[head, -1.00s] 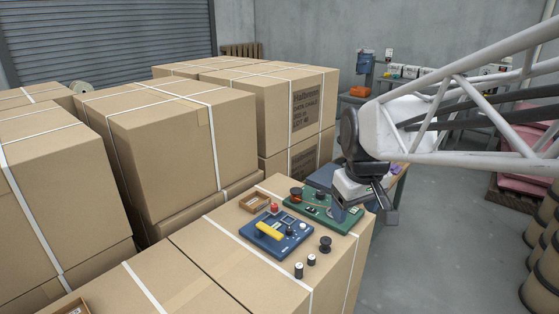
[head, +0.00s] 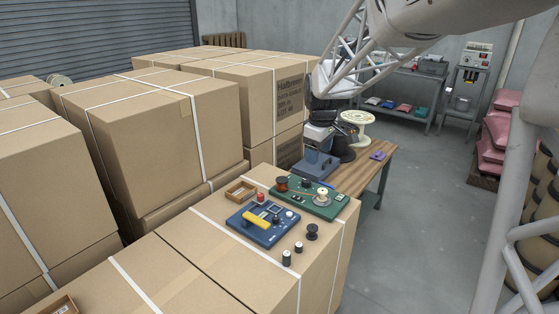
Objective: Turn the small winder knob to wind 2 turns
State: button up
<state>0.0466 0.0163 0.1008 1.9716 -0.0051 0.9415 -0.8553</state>
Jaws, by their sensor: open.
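A green winder board (head: 312,207) lies on the strapped carton at its far right corner. It carries a copper-coloured spool (head: 281,184) at its left, a pale round wheel (head: 322,196) at its right, and small parts between. Which part is the small winder knob is too small to tell. My gripper (head: 322,148) is beyond the board, above or in front of a blue-grey box. It is open and stands apart from the winder; its fingertips are hard to make out against the dark things behind.
A blue board (head: 262,237) with a yellow handle (head: 257,220) lies nearer, beside a small wooden tray (head: 240,190). Black spools (head: 312,231) stand at the front right. The blue-grey box (head: 316,166) stands behind the green board. Tall cartons (head: 150,130) fill the left.

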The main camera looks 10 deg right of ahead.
jog(key=w+d+f+n, duration=0.1)
jog(key=w+f+n, duration=0.1)
jog(key=w+f, duration=0.5)
jog(key=w+d+f+n, duration=0.1)
jog(key=w+f+n, duration=0.15)
jog(key=w, duration=0.75)
jog(key=n+g, duration=0.1)
jog(key=n, duration=0.3)
send_over(306, 180)
notch_tip(306, 180, down, 14)
jog(key=shift+d+f, duration=0.1)
jog(key=shift+f, duration=0.1)
jog(key=shift+s+f, duration=0.1)
jog(key=shift+f, duration=3.7)
jog(key=c, duration=0.9)
